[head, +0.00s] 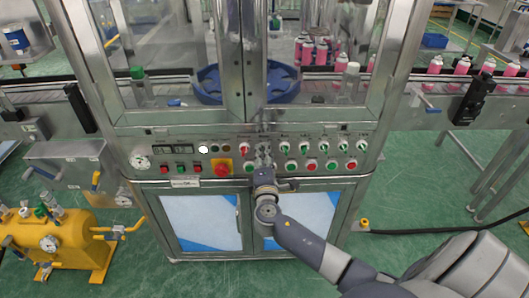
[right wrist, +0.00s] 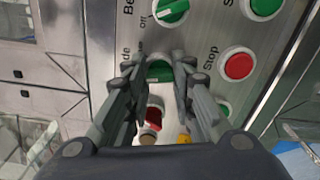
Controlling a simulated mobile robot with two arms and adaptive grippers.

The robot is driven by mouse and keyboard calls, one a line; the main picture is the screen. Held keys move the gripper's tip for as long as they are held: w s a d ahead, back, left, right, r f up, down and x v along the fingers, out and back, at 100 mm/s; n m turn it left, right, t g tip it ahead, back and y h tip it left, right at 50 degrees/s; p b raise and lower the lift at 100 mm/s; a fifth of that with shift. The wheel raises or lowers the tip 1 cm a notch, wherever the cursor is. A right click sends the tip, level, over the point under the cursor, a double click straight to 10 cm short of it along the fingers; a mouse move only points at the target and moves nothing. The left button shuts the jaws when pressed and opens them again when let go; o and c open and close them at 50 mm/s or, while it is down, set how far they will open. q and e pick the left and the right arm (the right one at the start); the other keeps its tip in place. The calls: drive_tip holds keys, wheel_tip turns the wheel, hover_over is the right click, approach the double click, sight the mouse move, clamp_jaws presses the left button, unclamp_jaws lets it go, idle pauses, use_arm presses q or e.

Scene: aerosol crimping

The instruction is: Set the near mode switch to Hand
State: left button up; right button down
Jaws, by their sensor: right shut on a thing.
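The control panel (head: 340,148) runs across the front of the machine. My right gripper (head: 264,152) reaches its middle from below and hides the switch there. In the right wrist view, my right gripper (right wrist: 160,72) has its two fingers shut on a green rotary switch (right wrist: 160,71). A partly covered label ending in "de" stands beside this switch. The fingers hide its sides, and I cannot tell which position it points to. My left gripper is in neither view.
Another green selector (right wrist: 171,10), marked "off", sits close by, as does a red Stop button (right wrist: 238,66). A red emergency stop (head: 222,168) on yellow is left of my gripper. Cabinet doors (head: 200,222) lie below the panel.

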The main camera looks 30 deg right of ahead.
drive_tip(key=shift+n+p, duration=0.6)
drive_tip(key=shift+n, duration=1)
drive_tip(key=shift+f, duration=0.1)
drive_tip(key=c, duration=1.4)
unclamp_jaws()
drive_tip(key=shift+o, duration=0.2)
drive_tip(key=v, duration=1.2)
